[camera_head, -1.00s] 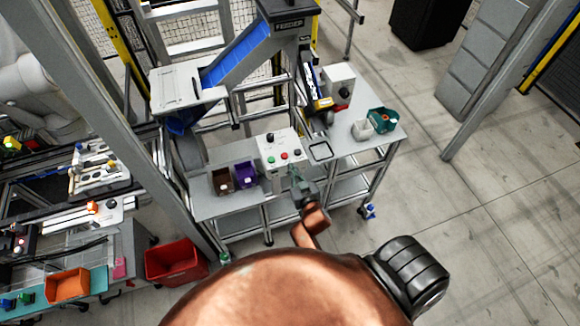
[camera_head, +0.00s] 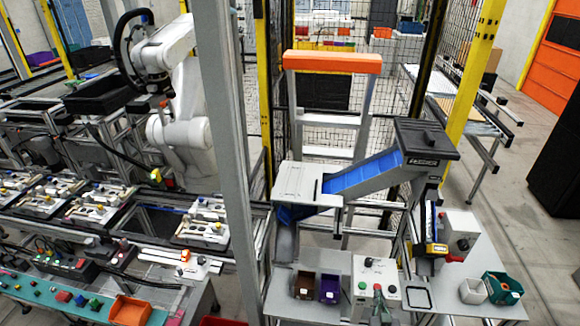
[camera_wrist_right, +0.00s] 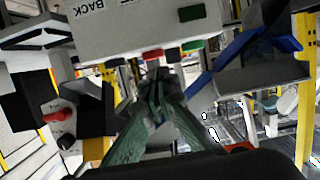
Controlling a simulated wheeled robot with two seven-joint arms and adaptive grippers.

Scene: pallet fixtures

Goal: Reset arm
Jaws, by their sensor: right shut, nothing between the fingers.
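My right gripper (camera_head: 379,294) shows at the bottom of the head view, in front of the white control box (camera_head: 365,275) with coloured buttons. In the wrist view the right gripper's green fingers (camera_wrist_right: 157,82) come together at the tips, shut and empty. The control box (camera_wrist_right: 130,35) fills the top of that view, upside down, with red and green buttons close beyond the fingertips. I cannot tell whether the tips touch it. My left gripper is in neither view.
A brown bin (camera_head: 305,285) and a purple bin (camera_head: 330,288) stand left of the control box. A green bin (camera_head: 503,287) and a white cup (camera_head: 473,291) are on the right table. The blue feeder chute (camera_head: 365,172) rises behind. A grey post (camera_head: 228,150) stands left.

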